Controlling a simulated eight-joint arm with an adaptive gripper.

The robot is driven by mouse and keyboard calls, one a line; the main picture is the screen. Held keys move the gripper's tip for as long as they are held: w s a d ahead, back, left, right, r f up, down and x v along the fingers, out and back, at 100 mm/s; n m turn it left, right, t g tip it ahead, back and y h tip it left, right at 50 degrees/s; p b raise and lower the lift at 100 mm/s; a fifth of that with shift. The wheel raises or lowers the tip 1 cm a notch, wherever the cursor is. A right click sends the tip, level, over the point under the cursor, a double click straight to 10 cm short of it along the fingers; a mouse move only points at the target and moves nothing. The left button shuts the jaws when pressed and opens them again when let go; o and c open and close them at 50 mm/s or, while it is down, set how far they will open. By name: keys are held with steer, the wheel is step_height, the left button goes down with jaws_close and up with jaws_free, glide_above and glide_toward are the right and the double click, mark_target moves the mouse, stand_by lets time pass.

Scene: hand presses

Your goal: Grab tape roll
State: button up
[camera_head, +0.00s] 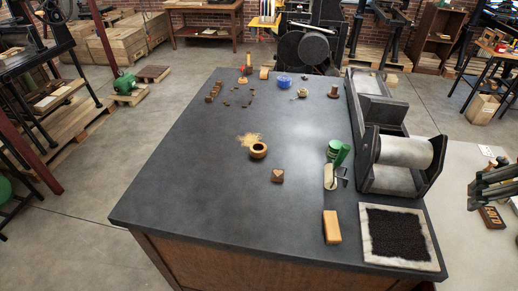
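I cannot tell for certain which thing is the tape roll. A round brown ring-like thing (258,151) with a dark hollow stands near the middle of the dark table (190,170), beside a tan patch (248,139). A small round blue thing (285,81) sits near the far edge; it is too small to tell whether it is a roll. A brown spool-like thing (333,90) stands to its right. My gripper (480,188) shows at the right picture edge, dark grey, beyond the table's right side and apart from these things. Its opening is unclear.
A grey press with a roller (405,152) stands along the table's right side. A heart block (277,176) lies near the middle. The left front is clear.

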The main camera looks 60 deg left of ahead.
steer(key=w+a+n+g+p, duration=0.1)
steer(key=w+a+n+p, duration=0.15)
steer(key=a, duration=1.45)
steer(key=w+a+n+g+p, duration=0.1)
steer(key=w+a+n+p, duration=0.2)
steer(key=a, duration=1.4)
steer(key=n+g+h+p, duration=0.2)
steer(key=n+p, duration=0.4)
steer(key=n, duration=0.2)
glide_above(258, 150)
step_height(258, 150, down, 13)
steer(key=f, duration=0.9)
steer(key=shift+s+d+f, duration=0.15)
steer(key=shift+d+f, duration=0.2)
steer(key=shift+f, duration=0.05)
steer(key=shift+f, duration=1.3)
